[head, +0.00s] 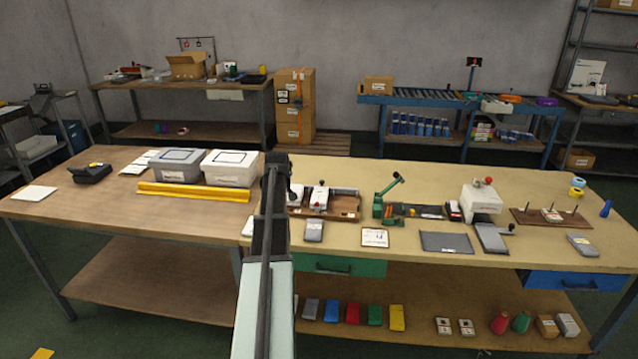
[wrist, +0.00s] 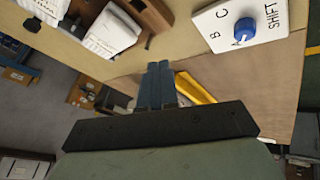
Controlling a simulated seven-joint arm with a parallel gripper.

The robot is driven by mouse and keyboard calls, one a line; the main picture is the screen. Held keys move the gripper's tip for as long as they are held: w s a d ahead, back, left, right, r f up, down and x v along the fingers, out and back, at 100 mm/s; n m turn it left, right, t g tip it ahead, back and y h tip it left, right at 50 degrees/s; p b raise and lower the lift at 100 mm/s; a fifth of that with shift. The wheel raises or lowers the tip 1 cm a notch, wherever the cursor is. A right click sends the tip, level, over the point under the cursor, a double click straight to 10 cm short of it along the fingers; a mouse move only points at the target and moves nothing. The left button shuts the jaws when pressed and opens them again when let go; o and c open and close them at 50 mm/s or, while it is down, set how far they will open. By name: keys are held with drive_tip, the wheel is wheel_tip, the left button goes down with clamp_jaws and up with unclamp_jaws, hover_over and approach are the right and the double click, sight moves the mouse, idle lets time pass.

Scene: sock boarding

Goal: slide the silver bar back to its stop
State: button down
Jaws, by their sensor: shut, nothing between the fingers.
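My gripper (head: 276,172) is at the end of the arm that reaches up over the middle of the bench. In the wrist view its two blue-grey fingers (wrist: 160,86) are together, with nothing between them. I cannot tell for sure whether that rail is the silver bar. My arm hides part of the fixture's left end. I see no contact between the gripper and the fixture.
A green lever press (head: 379,207) stands right of the fixture. A yellow channel (head: 195,193) and grey-white boxes (head: 230,168) lie to the left. The wrist view shows a white SHIFT plate with a blue knob (wrist: 244,29). The bench front has free room near the clipboard-like card (head: 375,237).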

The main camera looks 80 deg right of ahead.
drive_tip(key=h, duration=0.1)
approach(319, 189)
drive_tip(key=w+a+r, duration=0.3)
drive_tip(key=a+r, duration=0.1)
drive_tip(key=shift+m+g, duration=0.3)
drive_tip(key=shift+g, duration=0.1)
drive_tip(key=x, duration=1)
drive_tip(key=shift+s+d+f, duration=0.1)
drive_tip(key=shift+s+f, duration=0.05)
drive_tip(key=shift+s, duration=0.25)
drive_tip(key=shift+s+d, duration=0.25)
drive_tip(key=shift+d, duration=0.25)
drive_tip(key=shift+s+d, duration=0.25)
drive_tip(key=shift+d, duration=0.25)
drive_tip(key=shift+s+d, duration=0.35)
drive_tip(key=shift+d, duration=0.25)
drive_tip(key=shift+d, duration=0.15)
drive_tip(key=shift+d, duration=1.55)
drive_tip(key=shift+r, duration=0.2)
